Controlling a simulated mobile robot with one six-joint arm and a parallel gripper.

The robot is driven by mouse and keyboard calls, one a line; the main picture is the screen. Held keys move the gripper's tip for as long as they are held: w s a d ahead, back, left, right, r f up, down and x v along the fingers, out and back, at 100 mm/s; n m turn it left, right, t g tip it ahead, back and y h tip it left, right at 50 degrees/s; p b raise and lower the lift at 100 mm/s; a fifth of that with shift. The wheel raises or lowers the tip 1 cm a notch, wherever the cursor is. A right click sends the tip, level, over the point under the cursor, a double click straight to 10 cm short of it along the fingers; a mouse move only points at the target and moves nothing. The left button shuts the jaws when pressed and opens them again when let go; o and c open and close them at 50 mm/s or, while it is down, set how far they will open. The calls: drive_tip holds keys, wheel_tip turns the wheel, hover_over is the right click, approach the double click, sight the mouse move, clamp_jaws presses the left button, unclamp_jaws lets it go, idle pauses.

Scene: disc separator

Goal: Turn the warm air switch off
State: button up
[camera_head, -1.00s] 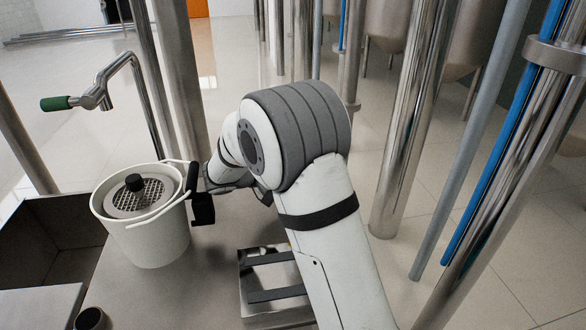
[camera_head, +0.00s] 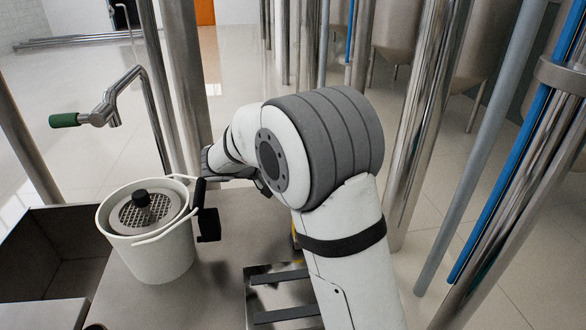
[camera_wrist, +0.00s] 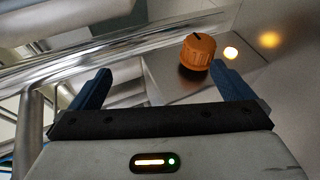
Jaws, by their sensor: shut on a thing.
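In the wrist view, a ribbed orange knob (camera_wrist: 198,50) with a dark mark near its top edge sits on a metal panel. My gripper (camera_wrist: 162,72) has two blue fingers at the left and right. The knob shows between the fingers, close against the right fingertip; contact on the left side cannot be seen. In the head view my arm reaches behind the bucket handle, and the gripper's fingertips and the knob are hidden there.
A glowing lamp (camera_wrist: 230,52) sits beside the knob. A pale bucket (camera_head: 152,250) with a perforated lid stands on a steel table (camera_head: 225,265). A green-handled tap (camera_head: 64,120) is behind. A steel post (camera_head: 184,70) stands near my forearm, and thick pipes stand at the right.

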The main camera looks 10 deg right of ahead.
drive_tip(key=r, duration=0.3)
drive_tip(key=shift+s+d, duration=0.3)
drive_tip(key=shift+d, duration=0.1)
drive_tip(key=shift+s+d+r+p, duration=0.15)
drive_tip(key=shift+s+r+p, duration=0.05)
drive_tip(key=shift+s+r, duration=0.35)
drive_tip(key=shift+s+d+r+p, duration=0.2)
drive_tip(key=shift+s+r, duration=0.2)
drive_tip(key=shift+s, duration=0.2)
drive_tip(key=c, duration=0.6)
drive_tip(key=shift+o, duration=0.2)
drive_tip(key=shift+s+d+r+p, duration=0.1)
drive_tip(key=shift+s+r+p, duration=0.2)
drive_tip(key=shift+r, duration=0.4)
drive_tip(key=shift+s+d+r+p, duration=0.15)
drive_tip(key=shift+s+r+p, duration=0.1)
drive_tip(key=shift+r, duration=0.5)
drive_tip(key=shift+s+d+r+p, duration=0.1)
drive_tip(key=shift+s+r+p, duration=0.2)
drive_tip(key=shift+r, duration=0.4)
